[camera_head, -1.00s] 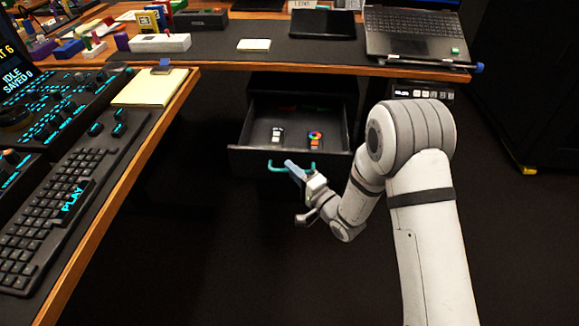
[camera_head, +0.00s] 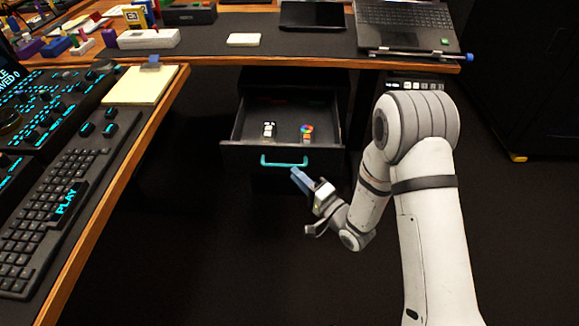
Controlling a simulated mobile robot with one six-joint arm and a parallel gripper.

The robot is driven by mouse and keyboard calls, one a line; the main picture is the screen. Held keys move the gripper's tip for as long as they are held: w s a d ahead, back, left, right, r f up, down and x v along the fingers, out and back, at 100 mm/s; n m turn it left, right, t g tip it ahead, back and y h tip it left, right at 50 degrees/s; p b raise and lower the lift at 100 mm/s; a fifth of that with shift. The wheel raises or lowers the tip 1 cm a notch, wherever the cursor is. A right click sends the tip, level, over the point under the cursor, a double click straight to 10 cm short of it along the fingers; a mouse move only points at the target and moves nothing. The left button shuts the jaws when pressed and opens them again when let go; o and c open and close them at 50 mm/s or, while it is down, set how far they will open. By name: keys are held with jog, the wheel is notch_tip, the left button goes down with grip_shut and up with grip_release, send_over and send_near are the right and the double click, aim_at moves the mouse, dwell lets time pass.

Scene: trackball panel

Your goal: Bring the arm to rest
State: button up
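My gripper (camera_head: 298,178) is at the middle of the view, in front of the open drawer and just below and right of its teal handle (camera_head: 285,162). My white arm (camera_head: 432,220) rises from the lower right and bends at the elbow down to the gripper. The drawer (camera_head: 232,152) stands pulled out under the desk.
A small white item (camera_head: 269,129) and a colour-wheel item (camera_head: 307,131) lie in the drawer. A desk edge with a keyboard (camera_head: 62,200) and notepad (camera_head: 140,86) is at left. A laptop (camera_head: 408,30) sits above. The dark floor below the gripper is clear.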

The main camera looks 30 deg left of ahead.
jog(key=shift+v, duration=1.1)
